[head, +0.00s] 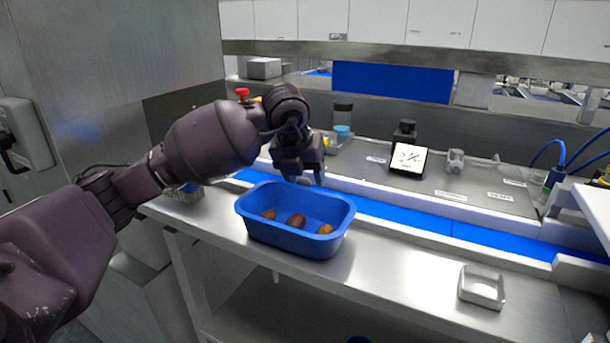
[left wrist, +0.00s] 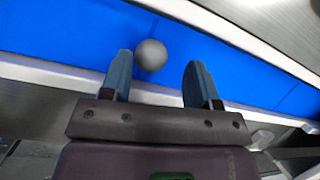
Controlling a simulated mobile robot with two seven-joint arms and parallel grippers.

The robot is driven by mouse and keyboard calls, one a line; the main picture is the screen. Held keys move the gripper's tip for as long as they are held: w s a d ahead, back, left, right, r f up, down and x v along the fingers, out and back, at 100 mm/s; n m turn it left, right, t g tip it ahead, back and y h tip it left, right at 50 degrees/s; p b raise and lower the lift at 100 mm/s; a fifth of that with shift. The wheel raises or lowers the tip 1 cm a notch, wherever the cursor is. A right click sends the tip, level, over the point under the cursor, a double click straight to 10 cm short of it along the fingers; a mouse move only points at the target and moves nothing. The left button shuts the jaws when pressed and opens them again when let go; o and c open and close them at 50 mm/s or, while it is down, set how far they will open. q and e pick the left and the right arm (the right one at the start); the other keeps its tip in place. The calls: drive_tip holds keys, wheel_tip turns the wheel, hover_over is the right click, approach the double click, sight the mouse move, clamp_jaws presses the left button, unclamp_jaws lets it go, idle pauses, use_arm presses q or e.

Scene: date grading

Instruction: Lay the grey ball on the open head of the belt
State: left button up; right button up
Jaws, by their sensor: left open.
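The grey ball (left wrist: 151,55) shows in the left wrist view against the blue belt (left wrist: 60,30), close to my left-hand finger in that picture. It appears to rest on the belt, apart from both fingers. My left gripper (left wrist: 158,66) is open, with nothing held between its fingers. In the head view my left gripper (head: 305,180) points down over the belt (head: 450,233), behind the blue crate; the ball is hidden there. My right gripper is in neither view.
A blue crate (head: 345,222) with several brown dates stands on the steel counter (head: 400,285) in front of the belt. A small white square dish (head: 482,288) is at the right. A small display (head: 409,158) stands behind the belt. The counter between crate and dish is clear.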

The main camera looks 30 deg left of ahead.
use_arm(q)
drive_tip(key=shift+s+r, duration=0.1)
drive_tip(key=shift+r, duration=0.3)
drive_tip(key=b+v, duration=0.1)
drive_tip(key=v, duration=1)
drive_tip(key=shift+s, duration=0.1)
